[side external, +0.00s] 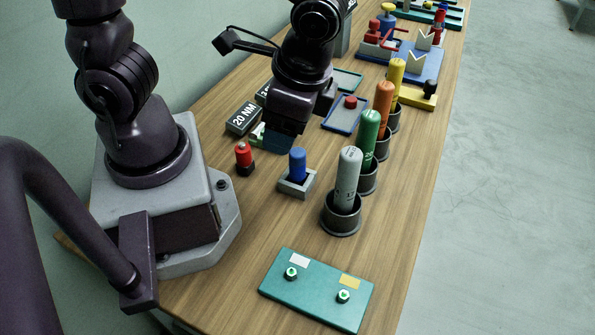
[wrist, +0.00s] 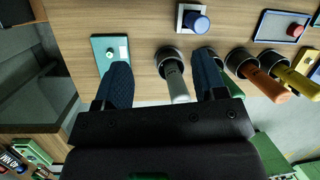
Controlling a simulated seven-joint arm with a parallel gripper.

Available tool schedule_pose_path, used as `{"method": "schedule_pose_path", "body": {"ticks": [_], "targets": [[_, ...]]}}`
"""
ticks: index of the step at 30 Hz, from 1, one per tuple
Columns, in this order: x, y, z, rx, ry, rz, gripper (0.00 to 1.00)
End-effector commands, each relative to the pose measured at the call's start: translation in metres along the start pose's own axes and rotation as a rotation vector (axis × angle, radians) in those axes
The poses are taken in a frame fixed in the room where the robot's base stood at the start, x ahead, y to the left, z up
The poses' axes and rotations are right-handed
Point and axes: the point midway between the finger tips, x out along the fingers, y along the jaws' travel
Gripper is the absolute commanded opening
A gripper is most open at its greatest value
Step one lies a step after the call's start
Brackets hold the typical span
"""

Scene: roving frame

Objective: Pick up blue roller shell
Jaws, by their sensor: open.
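The blue roller shell (side external: 297,163) stands upright in a square grey holder (side external: 296,188) on the wooden table. In the wrist view the blue roller shell (wrist: 199,23) shows near the top edge, beyond the fingertips. My gripper (side external: 282,138) is above the table, behind and slightly left of the shell in the side view, and not touching it. In the wrist view my gripper (wrist: 162,72) is open, its two fingers wide apart. A grey cylinder (wrist: 177,82) shows in the gap between them, standing in its cup.
Grey (side external: 347,175), green (side external: 368,135), orange (side external: 383,103) and yellow (side external: 396,78) cylinders stand in dark cups in a row right of the shell. A small red piece (side external: 243,155) stands left. A teal plate (side external: 317,290) lies in front.

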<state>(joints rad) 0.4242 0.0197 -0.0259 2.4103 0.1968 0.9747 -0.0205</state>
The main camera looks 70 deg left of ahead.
Motion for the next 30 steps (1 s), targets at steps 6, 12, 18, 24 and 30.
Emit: {"method": "schedule_pose_path", "body": {"ticks": [6,12,18,24,30], "targets": [[0.056,0.02,-0.003,0.296,-0.346,-0.182,0.65],[0.102,0.025,-0.001,0.562,-0.627,-0.411,0.65],[0.143,0.023,-0.003,0.826,-0.867,-0.699,0.65],[0.171,0.017,-0.018,1.026,-0.988,-0.981,0.65],[0.162,0.014,-0.046,1.059,-0.941,-1.16,0.65]]}}
